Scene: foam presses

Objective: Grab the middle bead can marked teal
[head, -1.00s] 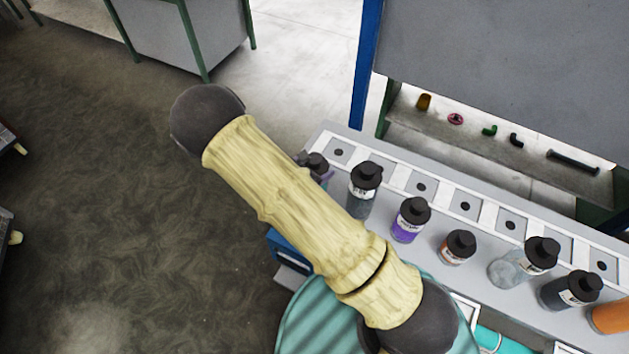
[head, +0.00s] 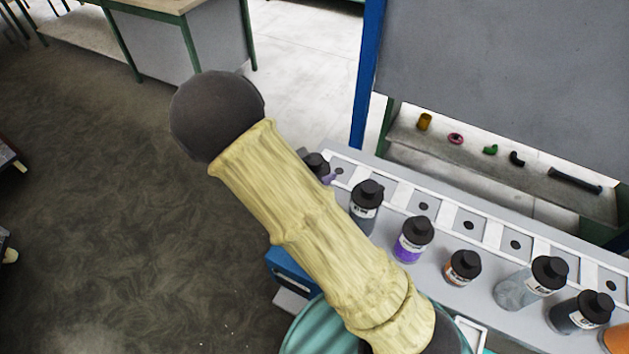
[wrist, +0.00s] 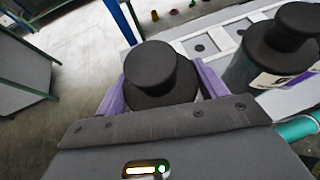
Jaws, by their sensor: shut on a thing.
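My gripper (head: 322,172), with purple fingers, is shut on a black-capped can (head: 315,161) at the far left end of the row, partly behind my pale yellow arm. In the wrist view, the held can (wrist: 158,82) stands between the two fingers, with only its black cap and shoulder showing. Its body and any colour mark are hidden, so I cannot tell whether it is marked teal. The nearest can in the row (head: 365,212) is grey with a black cap; a neighbouring can (wrist: 270,65) shows right of the gripper in the wrist view.
Open floor (head: 130,240) lies to the left.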

